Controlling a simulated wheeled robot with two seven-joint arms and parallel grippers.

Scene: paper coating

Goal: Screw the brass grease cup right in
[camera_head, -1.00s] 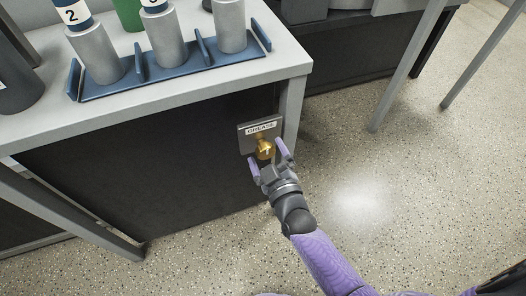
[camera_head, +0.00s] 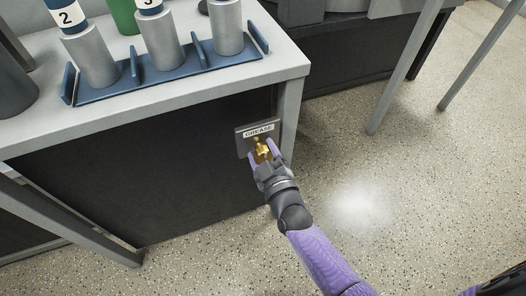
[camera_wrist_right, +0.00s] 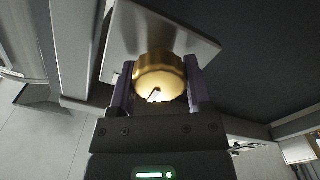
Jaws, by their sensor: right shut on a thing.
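The brass grease cup (camera_head: 263,150) sits at the front of a grey plate (camera_head: 243,137) with a GREASE label, on the side of the bench near its leg. My right gripper (camera_head: 264,157) is shut on the cup, with one purple finger on each side of it. How deep the cup sits is hidden. My left gripper is not in view.
The bench top (camera_head: 200,98) carries a blue rack (camera_head: 160,82) with several grey cylinders, two showing numbers 2 and 3. A bench leg (camera_head: 290,112) stands just right of the plate. Speckled floor (camera_head: 400,190) is clear to the right.

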